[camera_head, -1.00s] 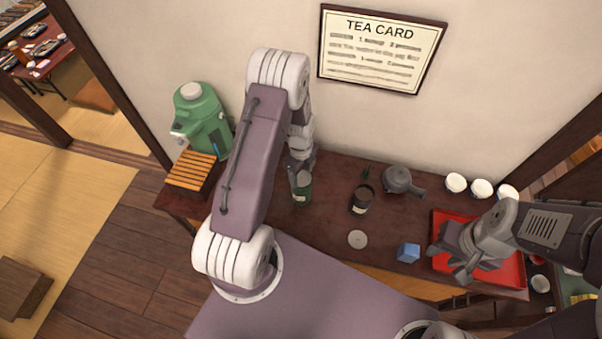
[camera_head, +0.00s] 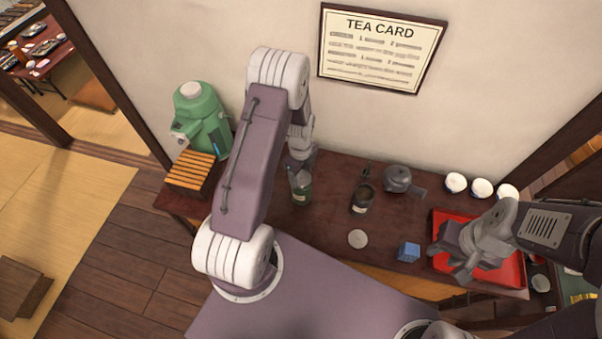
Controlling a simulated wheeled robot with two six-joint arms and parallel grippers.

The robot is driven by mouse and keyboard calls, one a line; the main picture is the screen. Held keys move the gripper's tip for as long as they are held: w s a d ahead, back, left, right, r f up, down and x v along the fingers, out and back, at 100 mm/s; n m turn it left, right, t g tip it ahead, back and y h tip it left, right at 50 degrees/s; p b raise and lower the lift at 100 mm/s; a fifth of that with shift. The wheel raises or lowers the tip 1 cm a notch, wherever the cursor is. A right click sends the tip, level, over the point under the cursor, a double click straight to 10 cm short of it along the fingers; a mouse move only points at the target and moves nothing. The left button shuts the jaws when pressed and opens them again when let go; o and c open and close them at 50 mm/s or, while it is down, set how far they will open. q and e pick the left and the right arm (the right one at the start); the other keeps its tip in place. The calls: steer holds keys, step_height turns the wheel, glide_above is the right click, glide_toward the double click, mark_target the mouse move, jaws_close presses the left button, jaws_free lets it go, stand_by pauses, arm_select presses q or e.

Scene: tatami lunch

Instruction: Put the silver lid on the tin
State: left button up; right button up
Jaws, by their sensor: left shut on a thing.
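A round silver lid (camera_head: 357,239) lies flat on the dark wooden table, near its front edge. A green tin (camera_head: 301,195) with a pale label stands left of it. My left gripper (camera_head: 299,174) is at the top of this green tin and shut on it, hiding its upper end. A dark, open-topped can (camera_head: 362,201) with a pale label stands behind the lid. My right gripper (camera_head: 458,254) is over the red tray, with its fingers apart and nothing visible between them.
A blue block (camera_head: 409,252) sits right of the lid. A grey teapot (camera_head: 399,180) and several white cups (camera_head: 456,183) stand along the back. The red tray (camera_head: 511,268) is at right. A slatted wooden stand (camera_head: 192,171) and green dispenser (camera_head: 203,118) are at left.

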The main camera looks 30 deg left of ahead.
arm_select(q)
steer(key=shift+f, duration=0.2)
steer(key=o, duration=1)
steer(key=o, duration=0.3)
steer(key=shift+r+p, duration=2.85)
steer(key=shift+r, duration=0.75)
steer(key=shift+f, duration=0.1)
